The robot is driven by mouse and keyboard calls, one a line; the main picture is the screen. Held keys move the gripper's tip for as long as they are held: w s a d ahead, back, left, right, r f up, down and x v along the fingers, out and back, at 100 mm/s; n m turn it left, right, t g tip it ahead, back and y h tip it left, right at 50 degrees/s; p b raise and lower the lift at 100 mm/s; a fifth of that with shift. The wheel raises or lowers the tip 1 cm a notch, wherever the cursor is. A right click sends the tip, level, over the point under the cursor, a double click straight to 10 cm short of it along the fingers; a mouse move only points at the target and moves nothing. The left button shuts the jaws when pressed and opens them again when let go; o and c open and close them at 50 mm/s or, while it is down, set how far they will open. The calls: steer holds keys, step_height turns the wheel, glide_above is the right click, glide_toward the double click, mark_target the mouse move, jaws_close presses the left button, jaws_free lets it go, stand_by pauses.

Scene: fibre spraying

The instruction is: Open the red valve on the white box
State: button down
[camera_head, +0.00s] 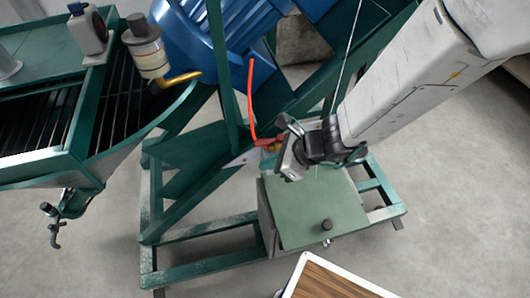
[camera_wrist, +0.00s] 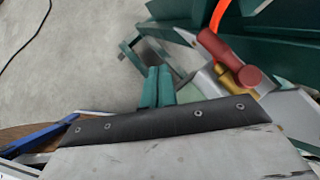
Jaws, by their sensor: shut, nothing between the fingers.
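The red valve handle (camera_wrist: 222,50) shows at the upper right of the wrist view, on a brass fitting (camera_wrist: 238,76) with a red round end. A pale box face (camera_wrist: 205,84) lies behind the fitting. In the head view the red valve (camera_head: 268,143) is small, by the lower end of an orange hose, beside the white box (camera_head: 240,158), which is mostly hidden. My gripper (camera_head: 290,150) is just right of the valve in the head view. Its teal fingers (camera_wrist: 158,76) stand close together in the wrist view, shut and empty, left of the valve and apart from it.
A green frame (camera_head: 205,254) surrounds the area, with a green-topped box (camera_head: 310,212) below my gripper. A blue machine (camera_head: 225,60) is above. The orange hose (camera_head: 251,95) hangs above the valve. A wood-topped table (camera_head: 330,282) is at the bottom; open floor lies right.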

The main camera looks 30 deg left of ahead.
steer(key=s+d+r, duration=0.4)
steer(key=s+r, duration=0.1)
steer(key=r, duration=0.2)
steer(key=shift+d, duration=0.4)
steer(key=shift+s, duration=0.15)
steer(key=d+r+n+t+h, duration=0.1)
steer(key=d+r+n+h, duration=0.2)
steer(key=d, duration=1)
steer(key=s+d+r+n+t+h, duration=0.1)
steer(key=d+r+n+h, duration=0.2)
steer(key=d+r+n, duration=0.4)
steer(key=d+r+n+t+h, duration=0.1)
steer(key=d+r+n, duration=0.4)
steer(key=d, duration=1.5)
step_height(320, 180, up, 3)
steer(key=shift+s+r+h, duration=0.2)
steer(key=shift+s+h, duration=0.05)
steer(key=shift+h, duration=0.65)
